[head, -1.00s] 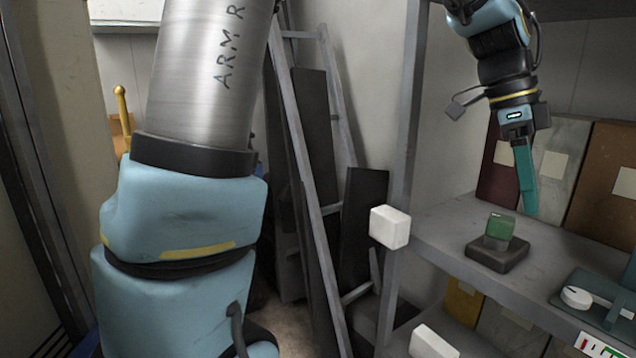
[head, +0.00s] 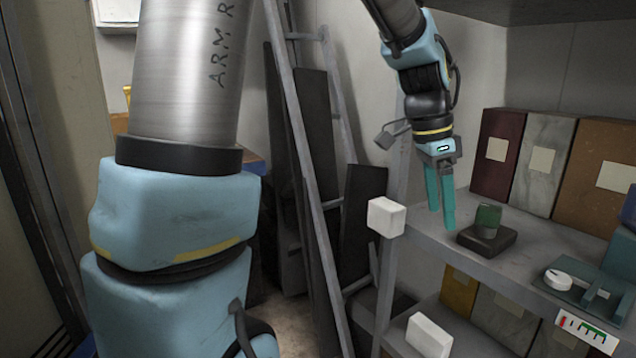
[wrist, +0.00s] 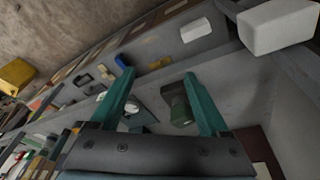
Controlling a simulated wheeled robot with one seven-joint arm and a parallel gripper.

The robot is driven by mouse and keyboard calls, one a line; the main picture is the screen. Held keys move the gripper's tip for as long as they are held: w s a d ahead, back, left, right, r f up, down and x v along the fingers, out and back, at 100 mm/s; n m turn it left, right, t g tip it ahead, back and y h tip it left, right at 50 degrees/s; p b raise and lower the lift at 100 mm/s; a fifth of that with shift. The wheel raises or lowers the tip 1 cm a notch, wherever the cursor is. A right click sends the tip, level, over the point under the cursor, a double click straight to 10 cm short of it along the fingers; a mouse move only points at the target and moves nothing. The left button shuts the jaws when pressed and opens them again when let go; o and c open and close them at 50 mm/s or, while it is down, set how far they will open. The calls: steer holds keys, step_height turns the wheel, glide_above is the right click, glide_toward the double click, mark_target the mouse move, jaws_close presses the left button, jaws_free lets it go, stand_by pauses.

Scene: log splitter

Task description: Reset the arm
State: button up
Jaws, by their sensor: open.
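My gripper (head: 440,208) is at the end of my blue arm, in the upper middle of the head view. Its two teal fingers point down, spread apart, with nothing between them. It hangs by the front left part of the upper shelf, left of a small green block on a dark base (head: 487,231). In the wrist view the open fingers (wrist: 158,95) reach up from the bottom, and the green block (wrist: 179,108) shows beyond them, near the right finger.
A white box (head: 386,217) sits at the shelf's post, close to my gripper. Binders (head: 545,165) stand at the back of the shelf (head: 450,250). A device with a white dial (head: 558,280) is at right. A ladder (head: 300,120) leans at left.

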steer(key=a+f+n, duration=0.3)
steer(key=a+n, duration=0.2)
steer(key=a, duration=0.4)
steer(key=a+f+n+t+y, duration=0.1)
steer(key=a+f+n, duration=0.3)
steer(key=a, duration=0.5)
steer(key=a+f+n+t+y, duration=0.1)
steer(key=a+f+n, duration=0.3)
steer(key=a+n, duration=0.4)
steer(key=shift+s+a+f, duration=0.15)
steer(key=shift+s+a, duration=0.05)
steer(key=shift+a, duration=0.7)
